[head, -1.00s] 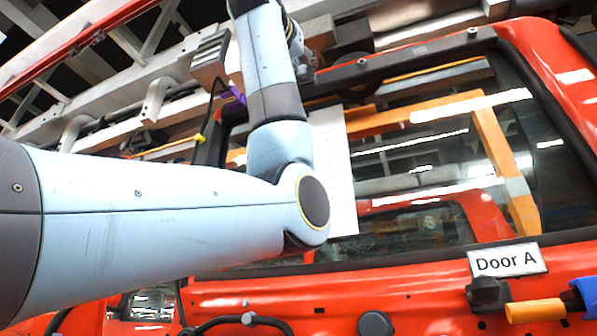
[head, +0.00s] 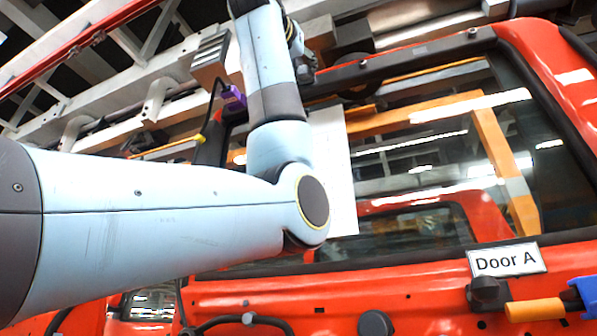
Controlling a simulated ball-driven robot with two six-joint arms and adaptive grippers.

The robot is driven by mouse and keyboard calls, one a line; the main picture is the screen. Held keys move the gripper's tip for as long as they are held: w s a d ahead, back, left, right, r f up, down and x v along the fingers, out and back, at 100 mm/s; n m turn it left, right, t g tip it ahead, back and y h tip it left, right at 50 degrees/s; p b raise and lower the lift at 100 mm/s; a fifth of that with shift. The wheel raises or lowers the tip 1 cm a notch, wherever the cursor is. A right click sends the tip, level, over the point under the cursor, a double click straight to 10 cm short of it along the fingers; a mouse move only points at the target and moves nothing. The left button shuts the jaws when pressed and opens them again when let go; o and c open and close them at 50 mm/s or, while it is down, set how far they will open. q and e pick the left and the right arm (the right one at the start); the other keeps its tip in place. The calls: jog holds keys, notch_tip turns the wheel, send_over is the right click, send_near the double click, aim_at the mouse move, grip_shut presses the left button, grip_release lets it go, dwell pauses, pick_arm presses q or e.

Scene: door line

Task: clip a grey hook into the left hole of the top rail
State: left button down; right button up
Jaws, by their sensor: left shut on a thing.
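The top rail (head: 420,50) is a dark bar along the upper edge of the red door's window, sloping up to the right. Small fittings show on it; its left end is partly behind my left arm. My left arm comes in from the left, bends at the elbow and rises to the top edge. My left gripper (head: 303,68) shows small and partly hidden beside the forearm, close to the rail's left end. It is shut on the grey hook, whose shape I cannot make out. I cannot see the left hole clearly. My right gripper is not in view.
The red door carries a "Door A" sign (head: 507,261). A purple piece (head: 233,99) on a dark cable hangs left of my forearm, below a grey box (head: 211,56). A white sheet (head: 333,170) is behind my elbow. An orange-handled thing (head: 535,310) is at lower right.

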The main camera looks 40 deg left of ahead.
pick_arm(q)
jog(key=shift+w+f+b, duration=0.3)
jog(key=shift+w+f, duration=0.15)
dwell(0.4)
jog(key=shift+s+f, duration=0.1)
jog(key=shift+s, duration=0.15)
jog(key=shift+s, duration=0.1)
dwell(0.6)
jog(key=shift+d, duration=0.1)
jog(key=shift+n+y+b, duration=0.35)
jog(key=shift+n+y, duration=0.45)
jog(key=shift+n, duration=0.1)
jog(key=shift+d+r, duration=0.1)
jog(key=shift+r, duration=0.25)
jog(key=shift+d+g, duration=0.1)
jog(key=shift+g, duration=0.2)
dwell(1.1)
